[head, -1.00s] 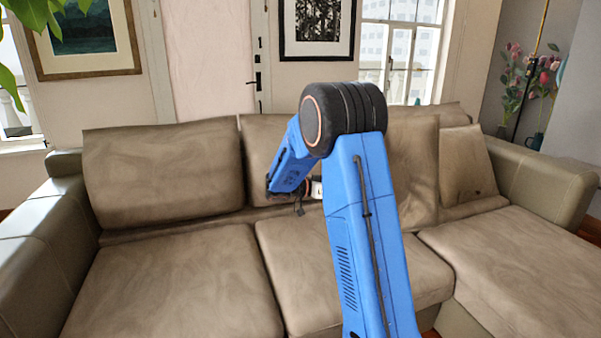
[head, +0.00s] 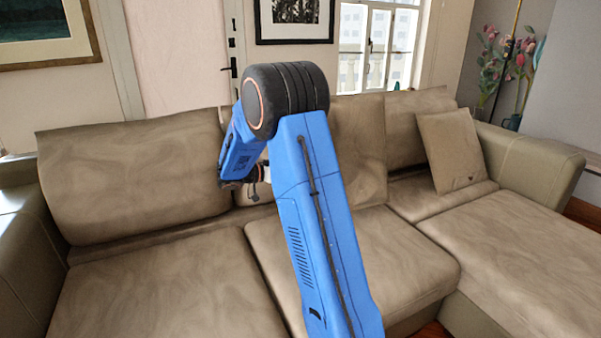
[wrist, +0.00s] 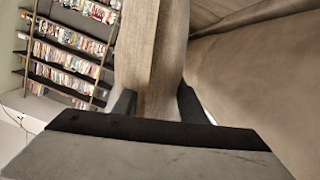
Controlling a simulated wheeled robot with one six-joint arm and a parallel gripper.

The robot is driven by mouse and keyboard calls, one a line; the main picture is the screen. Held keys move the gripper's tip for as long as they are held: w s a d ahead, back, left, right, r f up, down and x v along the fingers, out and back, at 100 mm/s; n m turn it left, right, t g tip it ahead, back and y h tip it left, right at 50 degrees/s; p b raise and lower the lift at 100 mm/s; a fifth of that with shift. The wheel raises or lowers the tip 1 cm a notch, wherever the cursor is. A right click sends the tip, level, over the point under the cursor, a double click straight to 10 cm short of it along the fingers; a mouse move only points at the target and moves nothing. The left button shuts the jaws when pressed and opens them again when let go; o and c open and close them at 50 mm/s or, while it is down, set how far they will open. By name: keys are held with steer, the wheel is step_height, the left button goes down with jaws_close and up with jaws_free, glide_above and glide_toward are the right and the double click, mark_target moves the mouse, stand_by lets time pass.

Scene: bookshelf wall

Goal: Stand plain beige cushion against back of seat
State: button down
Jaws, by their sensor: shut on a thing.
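My gripper (wrist: 155,106) is shut on a plain beige cushion (wrist: 150,55); its fingers lie on either side of the cushion's edge in the wrist view. In the head view my gripper (head: 262,178) is in front of the sofa's middle back, partly behind my own arm. My arm hides most of what it holds there, so I cannot tell whether the cushion touches the seat or the back. The beige sofa's middle seat (head: 370,255) lies below and to the right of the gripper. The middle back (head: 360,150) shows to the right of my arm.
A small square beige cushion (head: 450,150) with a small dark mark leans at the sofa's right end. The left seat (head: 170,285) and the chaise seat (head: 520,250) are bare. Armrests (head: 530,160) bound the sofa. The wrist view shows a bookshelf (wrist: 70,60).

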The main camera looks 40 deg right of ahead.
steer(key=shift+a, duration=0.1)
steer(key=w+d+f, duration=0.3)
steer(key=w+f, duration=0.6)
steer(key=w, duration=0.2)
steer(key=shift+w+f, duration=0.2)
steer(key=shift+f, duration=0.05)
stand_by(0.4)
steer(key=c, duration=1)
jaws_free()
steer(key=shift+a, duration=0.1)
steer(key=v, duration=1.7)
steer(key=shift+a+f, duration=0.15)
